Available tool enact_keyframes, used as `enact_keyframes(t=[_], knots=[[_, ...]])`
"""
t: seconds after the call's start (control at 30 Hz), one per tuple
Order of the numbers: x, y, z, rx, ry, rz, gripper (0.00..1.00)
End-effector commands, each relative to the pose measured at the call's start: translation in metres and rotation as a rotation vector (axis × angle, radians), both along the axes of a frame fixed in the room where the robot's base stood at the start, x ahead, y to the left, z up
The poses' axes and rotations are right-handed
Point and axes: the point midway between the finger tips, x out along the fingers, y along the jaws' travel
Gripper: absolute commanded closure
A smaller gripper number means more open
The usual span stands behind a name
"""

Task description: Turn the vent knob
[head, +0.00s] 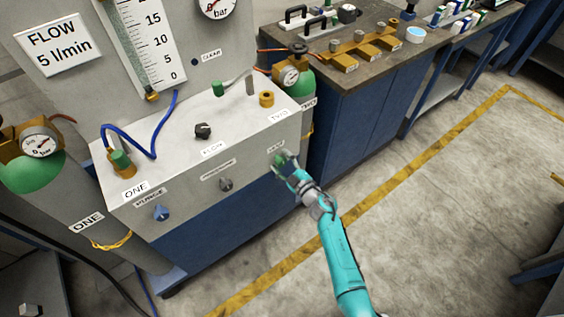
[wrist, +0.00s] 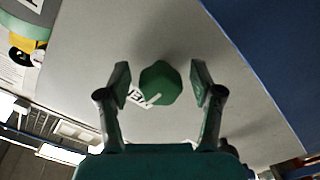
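The vent knob is the green knob (wrist: 160,84) on the front face of the grey panel box, with a white pointer mark; in the wrist view it sits between my two fingers. My gripper (wrist: 160,88) is open around it, with a visible gap on each side, wider on the right. In the head view my gripper (head: 287,167) is at the right end of the box's front face and mostly covers the knob. A label by the knob is partly hidden.
The purge knob (head: 161,212), blue, and a dark knob (head: 226,184) are on the same face to the left. A cluttered bench (head: 345,85) stands at the right. The floor (head: 440,200) in front is open.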

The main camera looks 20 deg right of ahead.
Motion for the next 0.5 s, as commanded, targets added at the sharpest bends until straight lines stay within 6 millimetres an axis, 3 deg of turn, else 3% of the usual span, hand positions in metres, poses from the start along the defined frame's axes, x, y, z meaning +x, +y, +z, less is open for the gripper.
enact_keyframes(t=[0.27,0.5], knots=[[-0.004,-0.001,0.000,0.000,-0.001,0.001,0.35],[-0.036,-0.012,-0.001,0.000,0.001,-0.001,0.35]])
